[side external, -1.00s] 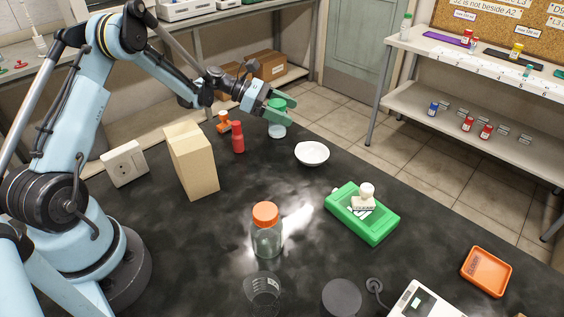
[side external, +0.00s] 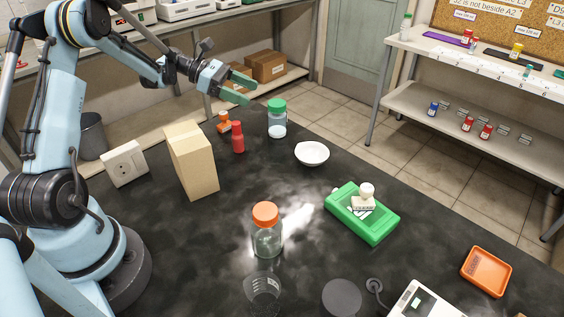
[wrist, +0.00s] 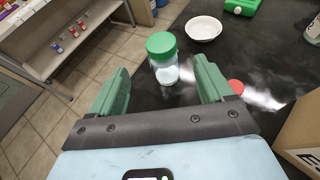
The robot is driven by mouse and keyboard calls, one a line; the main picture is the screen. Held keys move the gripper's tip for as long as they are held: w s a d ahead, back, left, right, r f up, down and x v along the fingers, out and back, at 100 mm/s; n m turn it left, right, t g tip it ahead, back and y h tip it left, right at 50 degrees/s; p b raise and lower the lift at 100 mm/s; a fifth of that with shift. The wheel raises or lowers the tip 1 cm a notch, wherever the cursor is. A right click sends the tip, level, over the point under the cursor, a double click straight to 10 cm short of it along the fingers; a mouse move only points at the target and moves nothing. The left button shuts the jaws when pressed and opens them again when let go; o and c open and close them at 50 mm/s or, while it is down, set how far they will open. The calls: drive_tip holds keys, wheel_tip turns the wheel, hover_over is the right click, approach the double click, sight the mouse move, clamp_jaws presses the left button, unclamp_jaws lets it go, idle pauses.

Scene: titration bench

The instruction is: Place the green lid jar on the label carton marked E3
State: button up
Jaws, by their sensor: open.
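The green lid jar (side external: 277,118) is a clear jar with white contents. It stands upright near the far edge of the black bench. In the wrist view the jar (wrist: 163,62) appears between the finger tips, ahead of them. My gripper (side external: 239,87) is open and empty, above and left of the jar in the side view, apart from it. In the wrist view both green fingers of my gripper (wrist: 161,68) are spread wide. A tan carton (side external: 192,160) stands upright on the bench. Its marking is cut off at the wrist view's right edge, where the carton (wrist: 298,135) shows partly.
A red bottle (side external: 238,138) and an orange-capped small bottle (side external: 223,122) stand between carton and jar. A white dish (side external: 312,153) lies right of the jar. An orange-lidded jar (side external: 266,230) and a green case (side external: 361,222) stand nearer. A white socket box (side external: 123,164) is left of the carton.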

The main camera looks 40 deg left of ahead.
drive_tip(key=s+d+r+m+g+y, duration=0.1)
drive_tip(key=s+d+r+m+y, duration=0.2)
drive_tip(key=d+m, duration=0.25)
drive_tip(key=s+d+r+m+g+y, duration=0.1)
drive_tip(key=s+d+r+m+y, duration=0.15)
drive_tip(key=d+m, duration=0.35)
drive_tip(key=s+d+m+t+y, duration=0.1)
drive_tip(key=s+d+m+y, duration=0.4)
drive_tip(key=s+m, duration=0.5)
drive_tip(key=shift+s+f+m, duration=0.25)
drive_tip(key=shift+f+m, duration=0.2)
drive_tip(key=shift+m, duration=0.3)
drive_tip(key=shift+o, duration=0.7)
drive_tip(key=shift+s+f+m+t+y, duration=0.15)
drive_tip(key=shift+s+m+t+y, duration=0.25)
drive_tip(key=shift+m, duration=0.6)
drive_tip(key=shift+s, duration=0.1)
